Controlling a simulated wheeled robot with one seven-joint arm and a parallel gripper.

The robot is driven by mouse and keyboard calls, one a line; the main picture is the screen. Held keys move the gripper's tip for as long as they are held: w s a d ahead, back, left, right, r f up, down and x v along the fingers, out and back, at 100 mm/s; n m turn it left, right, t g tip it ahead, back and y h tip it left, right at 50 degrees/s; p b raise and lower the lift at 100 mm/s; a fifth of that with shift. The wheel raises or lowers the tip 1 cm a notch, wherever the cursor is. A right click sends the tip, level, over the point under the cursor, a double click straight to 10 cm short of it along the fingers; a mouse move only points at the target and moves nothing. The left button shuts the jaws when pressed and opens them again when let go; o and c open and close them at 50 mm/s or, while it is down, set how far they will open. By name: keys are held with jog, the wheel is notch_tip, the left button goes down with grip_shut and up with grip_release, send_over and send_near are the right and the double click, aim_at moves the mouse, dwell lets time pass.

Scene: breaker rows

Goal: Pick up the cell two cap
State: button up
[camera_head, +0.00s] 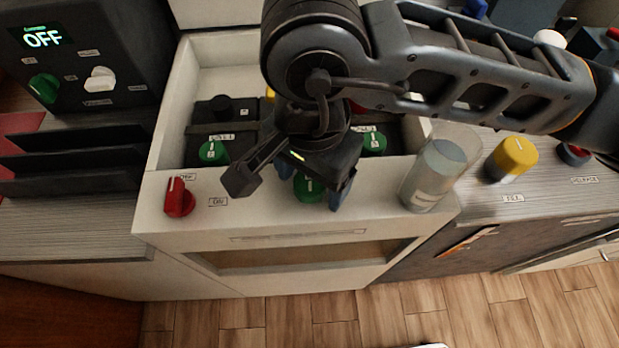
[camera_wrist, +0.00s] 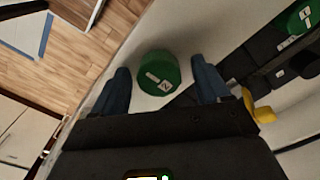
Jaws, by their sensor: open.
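The cell two cap (camera_wrist: 160,72), a green round cap with a white mark and a "2", sits on the white front ledge (camera_head: 240,217) of the breaker box. In the head view the cap (camera_head: 308,189) is partly hidden under my gripper (camera_head: 314,186). In the wrist view my gripper (camera_wrist: 163,82) is open, with one blue finger on each side of the cap and gaps showing between them. Two other green caps, at left (camera_head: 213,151) and right (camera_head: 373,142), sit in the box behind the ledge.
A red knob (camera_head: 179,198) stands on the ledge at left. A clear cylinder (camera_head: 434,176) stands at the ledge's right end, and a yellow-topped knob (camera_head: 512,157) on the counter beyond. A dark panel reading OFF (camera_head: 70,50) is at far left. My arm hides part of the box.

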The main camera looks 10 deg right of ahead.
jog(key=c, duration=1.1)
jog(key=shift+o, duration=0.2)
